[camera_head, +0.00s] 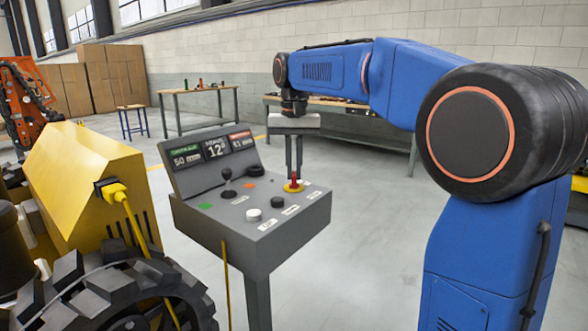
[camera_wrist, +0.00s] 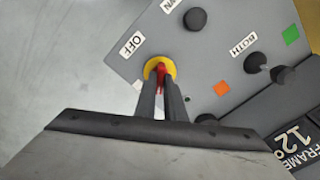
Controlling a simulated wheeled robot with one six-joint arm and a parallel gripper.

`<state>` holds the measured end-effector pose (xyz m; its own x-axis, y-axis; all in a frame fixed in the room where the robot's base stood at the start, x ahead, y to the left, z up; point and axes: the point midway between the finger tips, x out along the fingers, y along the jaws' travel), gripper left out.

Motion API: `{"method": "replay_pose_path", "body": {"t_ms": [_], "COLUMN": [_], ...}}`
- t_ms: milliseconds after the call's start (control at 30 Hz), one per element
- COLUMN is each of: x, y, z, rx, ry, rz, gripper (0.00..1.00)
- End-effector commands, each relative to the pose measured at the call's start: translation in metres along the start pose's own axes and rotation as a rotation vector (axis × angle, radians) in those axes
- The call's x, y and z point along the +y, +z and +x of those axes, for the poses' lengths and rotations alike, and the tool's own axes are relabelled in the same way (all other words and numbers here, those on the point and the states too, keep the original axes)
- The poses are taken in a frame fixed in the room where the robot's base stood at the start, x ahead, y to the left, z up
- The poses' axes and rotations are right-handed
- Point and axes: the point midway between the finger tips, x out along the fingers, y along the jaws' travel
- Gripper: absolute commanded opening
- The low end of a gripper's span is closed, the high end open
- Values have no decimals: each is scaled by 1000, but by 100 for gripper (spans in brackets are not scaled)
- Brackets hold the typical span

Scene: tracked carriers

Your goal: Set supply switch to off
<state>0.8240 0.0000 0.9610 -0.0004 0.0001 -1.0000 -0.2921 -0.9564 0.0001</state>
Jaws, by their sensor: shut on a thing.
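The supply switch is a red handle (camera_head: 295,179) on a yellow round base (camera_head: 292,188), at the right rear of the grey control console (camera_head: 262,240). In the wrist view the red handle (camera_wrist: 162,73) stands over the yellow base (camera_wrist: 150,67), with a white label reading OFF (camera_wrist: 132,44) beside it. My gripper (camera_head: 294,172) points straight down with its fingers closed around the red handle. The fingers hide part of the handle, so its exact setting is hard to tell.
The console also carries a black joystick (camera_head: 227,178), a black knob (camera_head: 278,205), a white knob (camera_head: 253,214), and a display (camera_head: 213,150) at its back. A yellow machine (camera_head: 90,190) with a tracked wheel stands close on the left. Floor to the console's right is clear.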

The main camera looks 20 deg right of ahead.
Motion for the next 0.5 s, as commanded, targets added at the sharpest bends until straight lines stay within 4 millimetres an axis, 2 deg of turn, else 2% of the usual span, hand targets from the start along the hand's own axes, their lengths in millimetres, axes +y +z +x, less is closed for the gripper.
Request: {"method": "replay_pose_path", "body": {"t_ms": [500], "x": [0], "y": [0], "z": [-1], "rx": [2], "ry": [0], "rz": [-487], "gripper": [0]}}
